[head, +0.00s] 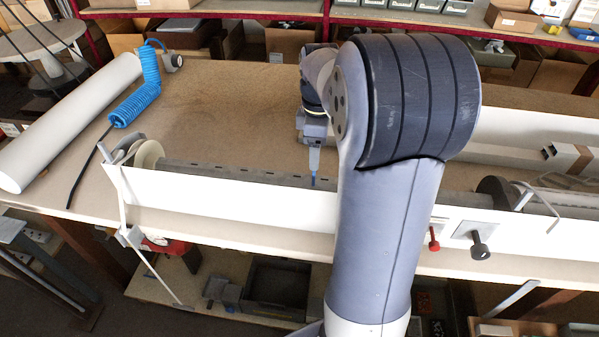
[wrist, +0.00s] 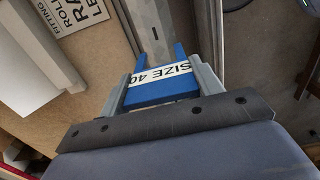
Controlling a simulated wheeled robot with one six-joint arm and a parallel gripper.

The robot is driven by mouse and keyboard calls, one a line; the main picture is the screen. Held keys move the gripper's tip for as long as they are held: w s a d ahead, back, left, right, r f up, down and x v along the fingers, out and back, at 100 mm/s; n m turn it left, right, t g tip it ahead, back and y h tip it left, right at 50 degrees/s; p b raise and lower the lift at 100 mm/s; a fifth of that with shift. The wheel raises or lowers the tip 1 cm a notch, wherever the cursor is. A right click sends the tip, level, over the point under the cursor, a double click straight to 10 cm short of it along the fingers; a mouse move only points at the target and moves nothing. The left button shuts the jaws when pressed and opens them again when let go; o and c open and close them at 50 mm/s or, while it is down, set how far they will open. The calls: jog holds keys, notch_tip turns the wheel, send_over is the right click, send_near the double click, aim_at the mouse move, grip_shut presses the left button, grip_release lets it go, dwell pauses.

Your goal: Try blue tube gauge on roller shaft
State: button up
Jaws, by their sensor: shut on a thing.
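A blue forked gauge (wrist: 160,85) with a white label reading "SIZE 40" is held between the two grey fingers of my gripper (wrist: 160,88) in the wrist view.
A red knob (head: 433,240) and a black knob (head: 479,250) stick out in front. A blue coiled hose (head: 140,95) and white roll (head: 65,125) lie left.

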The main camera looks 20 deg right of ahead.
jog(key=shift+r+p, duration=1.65)
jog(key=shift+r, duration=0.45)
